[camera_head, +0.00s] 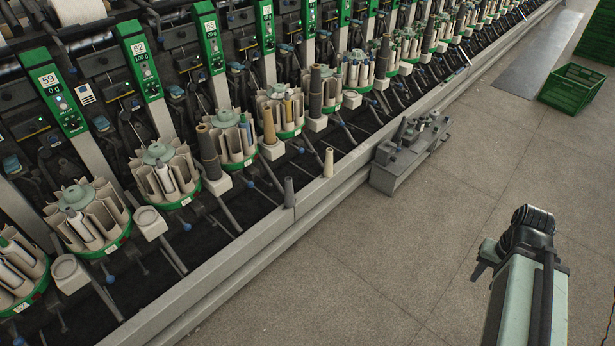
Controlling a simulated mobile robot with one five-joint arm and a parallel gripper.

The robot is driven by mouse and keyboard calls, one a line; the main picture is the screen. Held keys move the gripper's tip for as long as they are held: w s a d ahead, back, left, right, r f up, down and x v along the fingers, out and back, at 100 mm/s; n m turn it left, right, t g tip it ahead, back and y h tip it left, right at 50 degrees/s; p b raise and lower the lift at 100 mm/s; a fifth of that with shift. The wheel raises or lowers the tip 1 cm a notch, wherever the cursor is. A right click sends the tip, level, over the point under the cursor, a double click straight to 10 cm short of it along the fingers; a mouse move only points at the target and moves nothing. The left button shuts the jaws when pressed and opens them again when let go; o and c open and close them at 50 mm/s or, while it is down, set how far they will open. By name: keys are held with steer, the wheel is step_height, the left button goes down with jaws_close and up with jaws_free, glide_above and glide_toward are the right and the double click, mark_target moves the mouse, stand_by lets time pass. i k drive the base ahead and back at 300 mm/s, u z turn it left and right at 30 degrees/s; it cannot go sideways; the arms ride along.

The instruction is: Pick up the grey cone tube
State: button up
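A small grey cone tube (289,192) stands upright on the front ledge of the winding machine, left of a similar cream cone tube (328,163). Larger dark grey cones (315,92) stand on pegs farther along the machine. My arm is at the lower right over the floor, far from the ledge. The dark part at its end (486,262) looks like my gripper, apart from every tube; its fingers are too unclear to tell open or shut.
The winding machine has green numbered panels (52,92) and round tube magazines (165,174). Its metal ledge (245,249) runs diagonally. A grey carriage (408,155) sits against the ledge on the right. A green crate (571,88) stands at the upper right. The floor (400,250) between is clear.

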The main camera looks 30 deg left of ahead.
mark_target(290, 199)
steer(key=u, duration=0.05)
steer(key=i, duration=1.7)
steer(key=u, duration=3.3)
steer(key=i, duration=1)
steer(key=z, duration=0.1)
